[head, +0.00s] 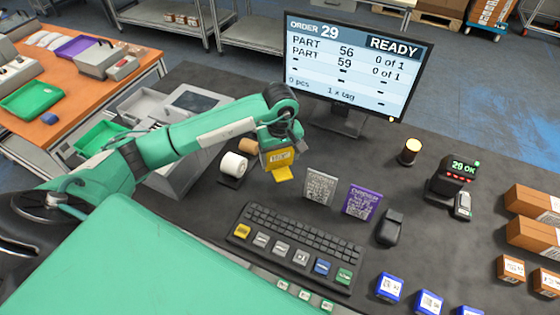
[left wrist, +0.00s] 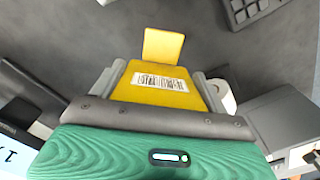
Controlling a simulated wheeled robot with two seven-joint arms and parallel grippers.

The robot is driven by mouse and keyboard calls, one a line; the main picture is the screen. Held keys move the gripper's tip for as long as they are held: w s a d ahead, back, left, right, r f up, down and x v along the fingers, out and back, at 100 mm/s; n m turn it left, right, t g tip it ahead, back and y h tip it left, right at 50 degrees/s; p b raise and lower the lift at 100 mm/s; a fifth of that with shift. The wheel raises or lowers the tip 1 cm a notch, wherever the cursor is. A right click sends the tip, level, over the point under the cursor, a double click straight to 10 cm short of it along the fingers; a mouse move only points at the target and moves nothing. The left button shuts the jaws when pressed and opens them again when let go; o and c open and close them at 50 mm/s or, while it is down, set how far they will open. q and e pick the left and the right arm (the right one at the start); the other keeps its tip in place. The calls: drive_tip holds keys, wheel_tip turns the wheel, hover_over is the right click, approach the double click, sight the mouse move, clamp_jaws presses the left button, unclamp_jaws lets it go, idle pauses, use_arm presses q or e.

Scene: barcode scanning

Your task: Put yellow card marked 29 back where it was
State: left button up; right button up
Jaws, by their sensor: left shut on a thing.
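The yellow card (head: 279,158) has a white label with a barcode, and a yellow foot sticks out at its lower end. It also shows in the left wrist view (left wrist: 150,95), between the two grey fingers. My left gripper (head: 281,150) is shut on it, over the dark desk to the left of the grey card (head: 320,187). I cannot tell whether the card's foot touches the desk. A purple card (head: 362,202) stands right of the grey one. The number on the yellow card is too small to read. My right gripper is not in view.
A keyboard (head: 300,240) lies in front of the cards. A monitor (head: 355,65) stands behind, showing order 29 and READY. A label roll (head: 233,165) is left of my gripper. Brown and blue boxes line the right.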

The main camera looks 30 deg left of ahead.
sight(280, 169)
use_arm(q)
drive_tip(key=shift+f, duration=0.55)
wheel_tip(280, 169, down, 3)
drive_tip(key=shift+f+p, duration=0.1)
drive_tip(key=shift+p, duration=0.55)
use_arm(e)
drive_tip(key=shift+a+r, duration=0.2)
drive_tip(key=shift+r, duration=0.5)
use_arm(q)
drive_tip(key=shift+f, duration=0.1)
drive_tip(key=shift+f+b, duration=0.15)
drive_tip(key=shift+b, duration=0.15)
drive_tip(key=o, duration=1)
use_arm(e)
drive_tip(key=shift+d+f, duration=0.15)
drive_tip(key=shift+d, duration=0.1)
